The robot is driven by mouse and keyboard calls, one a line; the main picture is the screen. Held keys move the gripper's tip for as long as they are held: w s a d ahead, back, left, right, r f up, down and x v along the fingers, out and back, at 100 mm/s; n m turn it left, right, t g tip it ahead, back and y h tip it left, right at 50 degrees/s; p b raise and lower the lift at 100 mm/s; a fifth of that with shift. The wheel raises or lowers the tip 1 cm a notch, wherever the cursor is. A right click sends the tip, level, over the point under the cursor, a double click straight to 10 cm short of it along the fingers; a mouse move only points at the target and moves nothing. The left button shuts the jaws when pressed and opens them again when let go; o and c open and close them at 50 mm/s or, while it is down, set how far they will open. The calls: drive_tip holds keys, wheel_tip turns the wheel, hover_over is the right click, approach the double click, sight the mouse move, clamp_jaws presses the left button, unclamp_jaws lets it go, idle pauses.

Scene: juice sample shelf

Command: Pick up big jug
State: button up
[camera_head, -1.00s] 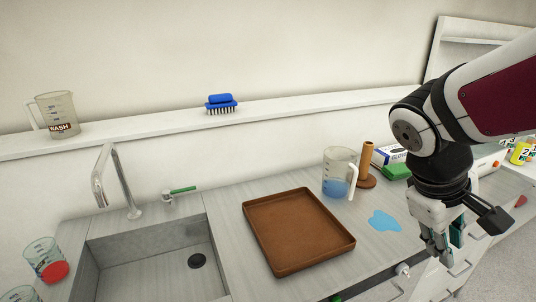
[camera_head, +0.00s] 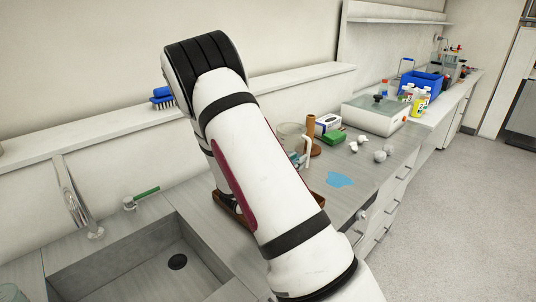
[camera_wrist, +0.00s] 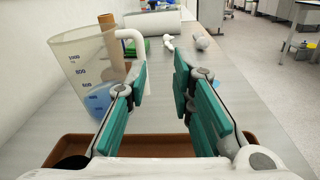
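The big jug (camera_wrist: 88,68) is a clear measuring jug with graduation marks, a white handle and blue liquid low inside. It stands upright on the counter behind the brown tray. In the head view the jug (camera_head: 290,136) is partly hidden behind my arm. In the wrist view my gripper (camera_wrist: 160,85) is open, its green-padded fingers apart with nothing between them. The jug is to the left of the fingers, its handle near the left finger; whether they touch, I cannot tell. In the head view my gripper is mostly hidden by my arm.
The brown tray (camera_wrist: 160,146) lies under my gripper. A blue puddle (camera_head: 339,180) lies on the counter's right part. The sink (camera_head: 140,262) is at the left.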

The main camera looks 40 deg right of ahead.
sight(308, 148)
drive_tip(key=shift+n+t, duration=0.6)
drive_tip(key=shift+n, duration=0.2)
drive_tip(key=shift+w+a+f+p+x, duration=0.1)
drive_tip(key=shift+w+f+x, duration=0.3)
drive_tip(key=shift+x, duration=1.75)
drive_tip(key=shift+w+a+f+p+x, duration=0.15)
drive_tip(key=shift+w+f+x, duration=0.2)
drive_tip(key=shift+x, duration=1.8)
drive_tip(key=shift+w+f+p+x, duration=0.1)
drive_tip(key=shift+w+f+x, duration=0.3)
drive_tip(key=shift+x, duration=1.75)
drive_tip(key=shift+r, duration=0.1)
clamp_jaws()
